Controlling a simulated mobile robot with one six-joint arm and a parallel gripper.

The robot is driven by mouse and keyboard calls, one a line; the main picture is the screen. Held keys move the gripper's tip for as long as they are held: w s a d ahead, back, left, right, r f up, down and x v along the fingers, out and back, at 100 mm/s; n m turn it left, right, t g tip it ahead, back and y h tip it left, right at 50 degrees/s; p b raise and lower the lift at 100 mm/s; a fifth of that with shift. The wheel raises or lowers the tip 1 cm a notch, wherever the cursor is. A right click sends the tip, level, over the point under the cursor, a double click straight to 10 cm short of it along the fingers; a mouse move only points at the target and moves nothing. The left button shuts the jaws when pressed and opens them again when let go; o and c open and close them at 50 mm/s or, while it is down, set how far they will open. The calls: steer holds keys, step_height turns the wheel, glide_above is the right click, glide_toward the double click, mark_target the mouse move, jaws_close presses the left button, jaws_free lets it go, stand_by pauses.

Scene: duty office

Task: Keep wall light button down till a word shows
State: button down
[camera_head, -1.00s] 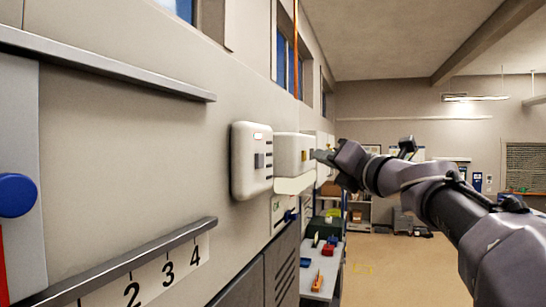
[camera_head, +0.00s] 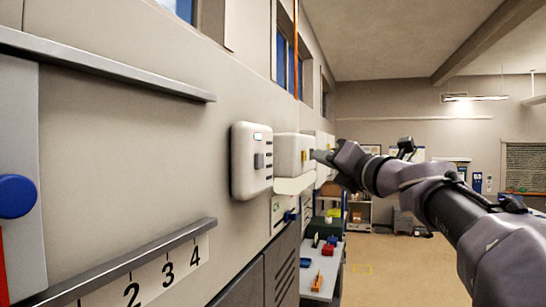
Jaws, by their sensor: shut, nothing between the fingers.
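I can read no word on the teal window. Which of these is the wall light button is not clear from the view.
A metal rail (camera_head: 110,67) and a numbered strip (camera_head: 150,278) run along the near wall, with a blue knob (camera_head: 15,195) at far left. Below the boxes, a bench (camera_head: 323,285) holds small coloured items. The floor (camera_head: 400,270) to the right is open.

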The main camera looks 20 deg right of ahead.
steer(key=shift+w+a, duration=0.2)
steer(key=shift+a, duration=0.15)
steer(key=shift+w+a, duration=0.2)
steer(key=shift+a, duration=0.1)
stand_by(0.7)
stand_by(3.1)
steer(key=shift+s+d+p, duration=0.3)
steer(key=shift+s+d, duration=0.15)
steer(key=shift+d, duration=0.2)
steer(key=s+d, duration=0.2)
steer(key=d, duration=0.2)
steer(key=shift+s+d+p, duration=0.1)
steer(key=shift+s+p, duration=0.2)
steer(key=shift+s, duration=0.1)
